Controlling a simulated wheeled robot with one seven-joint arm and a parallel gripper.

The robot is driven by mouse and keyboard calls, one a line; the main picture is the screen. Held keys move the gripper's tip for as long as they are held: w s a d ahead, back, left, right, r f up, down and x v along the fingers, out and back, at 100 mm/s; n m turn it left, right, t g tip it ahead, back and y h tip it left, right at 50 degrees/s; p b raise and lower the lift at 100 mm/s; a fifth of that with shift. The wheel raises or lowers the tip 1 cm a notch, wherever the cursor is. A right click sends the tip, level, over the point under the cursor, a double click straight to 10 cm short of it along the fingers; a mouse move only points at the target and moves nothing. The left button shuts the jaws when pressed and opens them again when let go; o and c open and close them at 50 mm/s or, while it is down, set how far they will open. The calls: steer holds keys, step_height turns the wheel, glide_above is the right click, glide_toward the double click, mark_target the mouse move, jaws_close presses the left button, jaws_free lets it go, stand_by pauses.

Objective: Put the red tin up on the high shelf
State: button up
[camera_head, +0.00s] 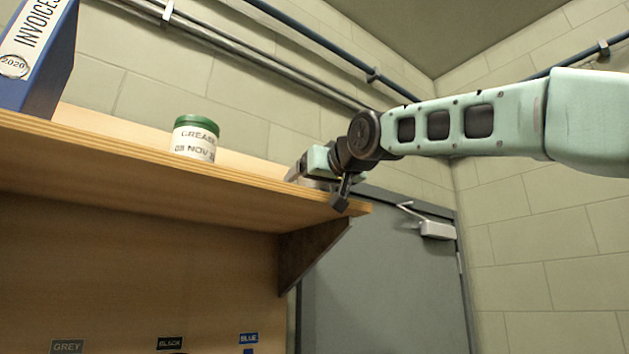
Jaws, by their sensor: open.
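The high shelf (100,160) is a light wooden board running from the left to the middle of the head view, seen from below its top. My gripper (319,184) is at the right end of this shelf, close to its front edge. Its jaws are open, with one dark finger hanging at the edge. I cannot tell whether it touches the board. No red tin can be made out in this view.
A blue binder (40,55) marked INVOICES 2020 and a green-lidded grease jar (195,140) stand on the shelf. Bare shelf lies between jar and gripper. A bracket (312,255) supports the right end. A grey door (385,285) is behind. Colour labels (170,343) show below.

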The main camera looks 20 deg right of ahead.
steer(key=s+d+b, duration=0.2)
steer(key=s+b, duration=0.6)
steer(key=s, duration=0.4)
stand_by(0.5)
